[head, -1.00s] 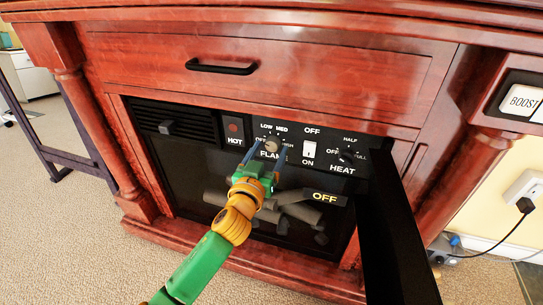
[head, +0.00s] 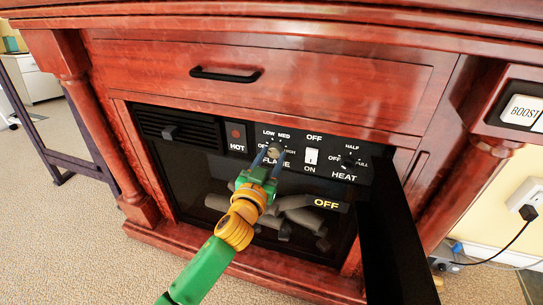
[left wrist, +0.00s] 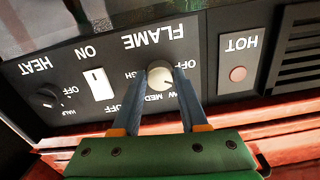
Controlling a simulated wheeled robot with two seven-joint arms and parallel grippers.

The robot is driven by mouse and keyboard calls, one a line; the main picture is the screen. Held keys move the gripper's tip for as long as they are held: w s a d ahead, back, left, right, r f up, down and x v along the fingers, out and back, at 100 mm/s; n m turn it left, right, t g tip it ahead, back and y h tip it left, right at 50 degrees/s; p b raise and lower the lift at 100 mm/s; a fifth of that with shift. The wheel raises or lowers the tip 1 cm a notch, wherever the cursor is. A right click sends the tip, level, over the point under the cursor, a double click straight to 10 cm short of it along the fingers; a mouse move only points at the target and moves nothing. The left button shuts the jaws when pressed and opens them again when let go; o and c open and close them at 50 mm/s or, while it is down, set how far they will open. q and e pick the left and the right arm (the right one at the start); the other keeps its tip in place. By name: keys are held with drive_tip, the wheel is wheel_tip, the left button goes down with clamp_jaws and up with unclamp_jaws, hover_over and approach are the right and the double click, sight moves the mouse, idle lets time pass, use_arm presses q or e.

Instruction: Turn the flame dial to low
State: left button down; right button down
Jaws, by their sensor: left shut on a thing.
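The flame dial (head: 275,150) is a small round grey knob on the black control panel, with LOW and MED printed above it. In the left wrist view, which is upside down, the pale dial (left wrist: 161,78) sits between my two blue-grey fingers, with OFF, LOW, MED and HIGH around it. My left gripper (head: 271,158) reaches it from below and is shut on it, one finger on each side. The fingers also show in the left wrist view (left wrist: 164,90). They hide part of the lettering. I cannot clearly read the dial's setting. My right gripper is not in view.
Right of the dial are a white ON/OFF switch (head: 311,156) and the heat knob (head: 348,161). The HOT light (head: 237,135) is to the left. A black panel (head: 395,235) juts out at right. A wooden drawer with a black handle (head: 225,75) is above.

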use_arm(q)
drive_tip(key=m+p, duration=0.2)
drive_tip(key=m, duration=0.2)
drive_tip(key=shift+r+m, duration=0.1)
drive_tip(key=shift+m, duration=1.5)
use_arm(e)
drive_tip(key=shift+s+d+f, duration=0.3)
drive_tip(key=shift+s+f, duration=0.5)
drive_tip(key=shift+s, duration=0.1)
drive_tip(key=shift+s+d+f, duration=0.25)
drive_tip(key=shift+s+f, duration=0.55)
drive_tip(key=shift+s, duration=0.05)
use_arm(q)
drive_tip(key=shift+m+p, duration=0.3)
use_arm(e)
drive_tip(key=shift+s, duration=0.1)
use_arm(q)
drive_tip(key=shift+c, duration=2.2)
unclamp_jaws()
